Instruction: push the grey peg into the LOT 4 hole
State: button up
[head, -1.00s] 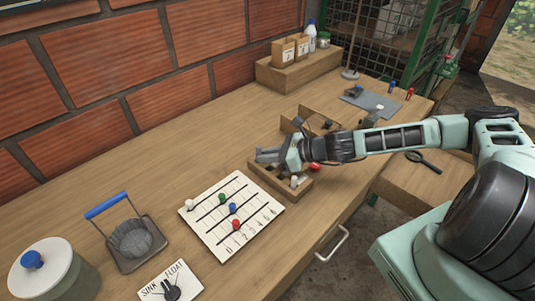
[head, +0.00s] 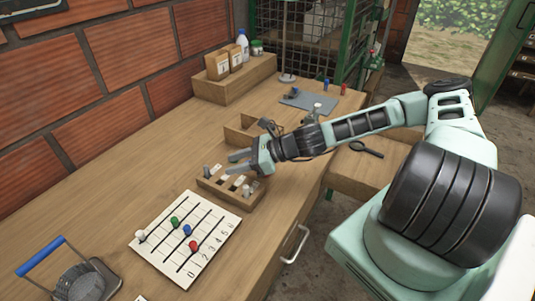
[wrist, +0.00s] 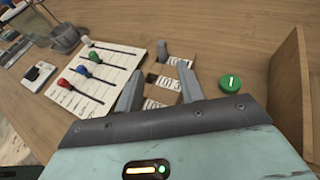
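The wooden lot rack (head: 226,197) stands on the bench with white labels along it. A grey peg (head: 207,171) stands upright at its left end. In the wrist view this grey peg (wrist: 163,50) shows just beyond the fingertips. Another pale grey peg (head: 247,189) is near the rack's right end. My gripper (head: 237,161) is above the rack, its fingers apart with nothing between them; the wrist view also shows my gripper (wrist: 158,72) open. The labels are too small to read surely, so I cannot tell which hole is LOT 4.
A white slider board (head: 187,240) with coloured knobs lies in front of the rack. A green round token (wrist: 231,82) lies beside the rack. A wooden tray (head: 240,133) is behind my gripper.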

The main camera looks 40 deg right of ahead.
jog(key=v, duration=1)
jog(key=shift+s+d+b, duration=0.2)
jog(key=shift+s+b, duration=0.05)
jog(key=shift+b, duration=0.05)
jog(key=shift+r, duration=0.1)
